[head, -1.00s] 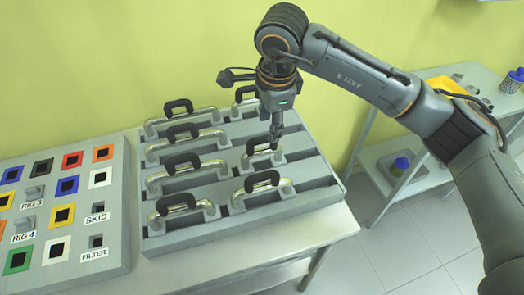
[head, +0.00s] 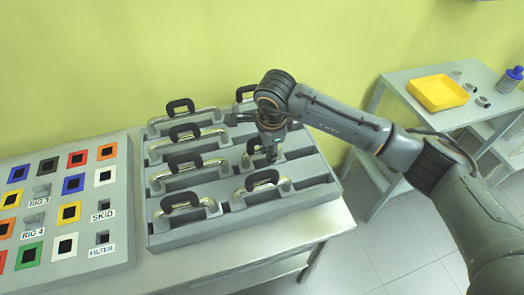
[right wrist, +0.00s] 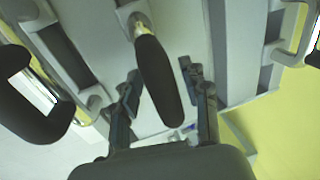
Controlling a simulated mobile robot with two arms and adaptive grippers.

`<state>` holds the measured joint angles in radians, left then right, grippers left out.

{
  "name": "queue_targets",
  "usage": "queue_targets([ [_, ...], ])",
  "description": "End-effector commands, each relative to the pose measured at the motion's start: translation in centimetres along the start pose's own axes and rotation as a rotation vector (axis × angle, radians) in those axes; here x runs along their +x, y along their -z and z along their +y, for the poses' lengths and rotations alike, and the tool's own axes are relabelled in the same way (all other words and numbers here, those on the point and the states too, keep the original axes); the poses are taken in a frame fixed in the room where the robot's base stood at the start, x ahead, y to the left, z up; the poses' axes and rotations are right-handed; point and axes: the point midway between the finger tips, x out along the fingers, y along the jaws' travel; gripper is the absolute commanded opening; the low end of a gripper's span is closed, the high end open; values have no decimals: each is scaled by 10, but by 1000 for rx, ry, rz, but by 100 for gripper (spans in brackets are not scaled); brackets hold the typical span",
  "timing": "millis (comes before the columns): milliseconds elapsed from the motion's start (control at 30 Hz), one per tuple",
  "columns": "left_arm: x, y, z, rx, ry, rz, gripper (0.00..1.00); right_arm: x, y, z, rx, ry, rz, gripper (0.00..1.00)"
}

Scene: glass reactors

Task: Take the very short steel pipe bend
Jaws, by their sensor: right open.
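Steel pipe bends with black loop handles lie in two columns in a grey rack (head: 190,236). The right column holds the shorter ones. My right gripper (head: 272,158) points down at a short pipe bend (head: 246,164) in the right column, just behind the front short bend (head: 264,184). In the right wrist view, my right gripper (right wrist: 160,72) is open, with one finger on each side of a black handle (right wrist: 158,82). I cannot tell whether the fingers touch it. My arm partly hides the bends behind. My left gripper is not in view.
Neighbouring handled bends stand close around, such as a longer one (head: 184,202) at the front left. A board with coloured square sockets (head: 118,255) lies left. A side table with a yellow tray (head: 437,93) stands right. The wall is behind.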

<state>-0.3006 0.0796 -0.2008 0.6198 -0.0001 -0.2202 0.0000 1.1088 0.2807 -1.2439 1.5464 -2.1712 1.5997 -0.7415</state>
Motion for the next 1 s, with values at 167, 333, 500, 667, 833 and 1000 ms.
queue_targets([
  [167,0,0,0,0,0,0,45,0,0,0,0,0,0,29],
  [333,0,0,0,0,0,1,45,0,0,0,0,0,0,0],
  [500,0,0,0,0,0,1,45,-1,0,-1,0,2,-1,0],
  [667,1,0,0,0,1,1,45,-4,0,-2,1,4,-1,0],
  [833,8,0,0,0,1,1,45,-26,0,-7,0,9,-1,0],
  [1000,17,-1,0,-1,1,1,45,-61,0,-14,-1,8,-1,0],
])
